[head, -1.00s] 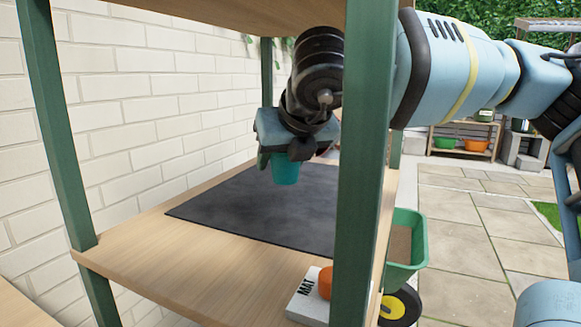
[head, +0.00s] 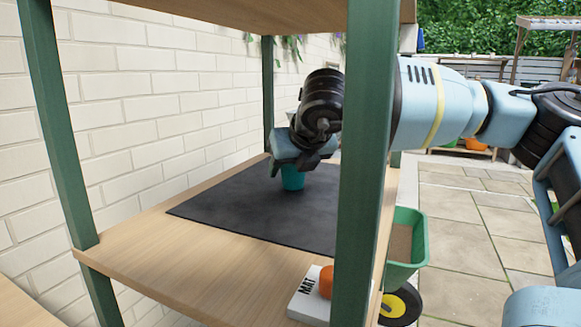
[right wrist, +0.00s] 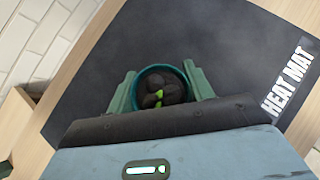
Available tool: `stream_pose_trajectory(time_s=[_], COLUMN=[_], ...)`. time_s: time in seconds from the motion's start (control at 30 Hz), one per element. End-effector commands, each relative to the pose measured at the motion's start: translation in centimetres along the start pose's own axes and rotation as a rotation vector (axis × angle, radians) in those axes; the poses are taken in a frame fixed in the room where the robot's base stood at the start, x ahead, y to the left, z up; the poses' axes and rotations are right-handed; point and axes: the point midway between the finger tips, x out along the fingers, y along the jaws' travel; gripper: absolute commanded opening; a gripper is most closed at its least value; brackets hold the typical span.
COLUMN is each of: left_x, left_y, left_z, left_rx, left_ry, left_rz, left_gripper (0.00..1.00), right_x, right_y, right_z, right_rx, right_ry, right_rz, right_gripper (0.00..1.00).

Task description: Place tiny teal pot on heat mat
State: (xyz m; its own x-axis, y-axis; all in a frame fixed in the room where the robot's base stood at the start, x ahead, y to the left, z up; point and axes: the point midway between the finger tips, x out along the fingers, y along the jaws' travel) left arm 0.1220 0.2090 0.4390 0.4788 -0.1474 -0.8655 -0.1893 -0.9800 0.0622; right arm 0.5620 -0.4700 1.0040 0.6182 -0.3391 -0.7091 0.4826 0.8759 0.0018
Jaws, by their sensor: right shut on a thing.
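The tiny teal pot (head: 292,178) is held by my right gripper (head: 293,166) over the dark heat mat (head: 230,213) on the wooden shelf. In the right wrist view, the two green fingers (right wrist: 161,92) close on either side of the teal pot's rim (right wrist: 160,69). Dark pebbles and a bit of bright green show inside it. The heat mat (right wrist: 235,30) carries white "HEAT MAT" lettering. The pot looks upright and low over the mat; I cannot tell whether its base touches. My left gripper is not in view.
Green shelf posts (head: 362,150) stand at the front, one partly hiding my right arm. A white box marked MAT with an orange knob (head: 326,282) sits at the shelf's front corner. A green wheelbarrow (head: 408,240) stands beyond. The shelf left of the mat is clear.

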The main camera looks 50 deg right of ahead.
Motion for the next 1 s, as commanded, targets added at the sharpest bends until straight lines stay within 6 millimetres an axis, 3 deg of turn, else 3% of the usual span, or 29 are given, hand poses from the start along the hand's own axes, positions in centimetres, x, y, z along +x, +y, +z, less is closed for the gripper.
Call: stream_pose_trajectory(time_s=[0.37, 0.4, 0.57, 1.0], left_x=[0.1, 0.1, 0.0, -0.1], left_y=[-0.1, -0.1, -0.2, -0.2], left_z=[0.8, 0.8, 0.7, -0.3], left_rx=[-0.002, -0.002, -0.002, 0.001], left_ry=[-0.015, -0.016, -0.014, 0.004], left_rz=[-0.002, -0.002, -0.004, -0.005], left_gripper=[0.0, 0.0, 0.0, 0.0], right_x=[0.2, 0.2, 0.1, -0.7], right_y=[0.0, 0.0, 0.0, 0.0], right_z=[-0.1, -0.2, -0.1, 0.2], right_rx=[0.0, 0.0, 0.0, 0.0], right_ry=[-0.003, -0.002, -0.002, -0.005], right_rz=[0.0, 0.0, 0.0, 0.001], right_gripper=[0.23, 0.53, 0.73, 0.73])
